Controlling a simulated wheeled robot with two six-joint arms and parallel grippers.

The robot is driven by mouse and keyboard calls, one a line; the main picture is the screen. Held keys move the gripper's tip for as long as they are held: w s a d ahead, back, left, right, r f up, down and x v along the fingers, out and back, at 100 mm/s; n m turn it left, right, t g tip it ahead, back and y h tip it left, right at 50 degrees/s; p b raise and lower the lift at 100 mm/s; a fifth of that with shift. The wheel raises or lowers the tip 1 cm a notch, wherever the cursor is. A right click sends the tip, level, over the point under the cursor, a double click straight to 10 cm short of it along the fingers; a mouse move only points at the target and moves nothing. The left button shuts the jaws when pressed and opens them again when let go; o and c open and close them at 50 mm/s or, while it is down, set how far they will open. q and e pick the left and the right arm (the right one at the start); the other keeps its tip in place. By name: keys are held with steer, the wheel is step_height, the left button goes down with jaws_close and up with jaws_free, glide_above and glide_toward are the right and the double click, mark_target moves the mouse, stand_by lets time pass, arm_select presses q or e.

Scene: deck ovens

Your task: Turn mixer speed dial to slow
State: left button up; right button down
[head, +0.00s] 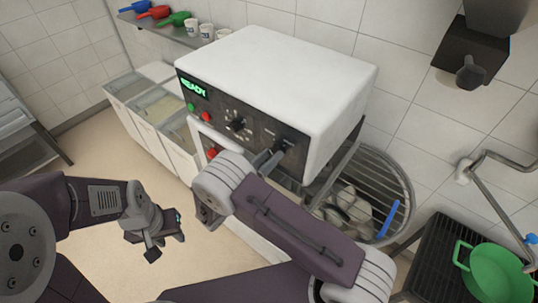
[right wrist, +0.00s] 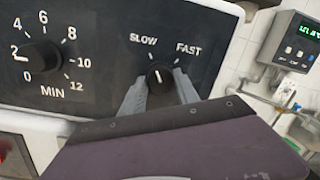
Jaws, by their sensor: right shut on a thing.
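The mixer's control panel (head: 222,120) is on the front of a white-topped machine. Its speed dial (right wrist: 159,78) is a black knob between the printed words SLOW and FAST in the right wrist view. In the head view my right gripper (head: 272,160) reaches the panel's right part and hides most of the dial. My left gripper (head: 166,247) hangs low over the floor, away from the panel, and looks open and empty.
A minute timer dial (right wrist: 42,58) sits left of the speed dial. The panel also has a green READY display (head: 194,88) and red and green buttons. A wire bowl guard (head: 378,170) is to the right. A green pot (head: 495,275) stands at the far right.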

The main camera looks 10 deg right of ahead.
steer(key=shift+r+n, duration=0.1)
steer(key=shift+n, duration=0.2)
stand_by(0.4)
steer(key=c, duration=0.9)
jaws_free()
steer(key=shift+d, duration=0.1)
steer(key=shift+w+d+f, duration=0.15)
steer(key=shift+d+f, duration=0.05)
steer(key=shift+a, duration=0.1)
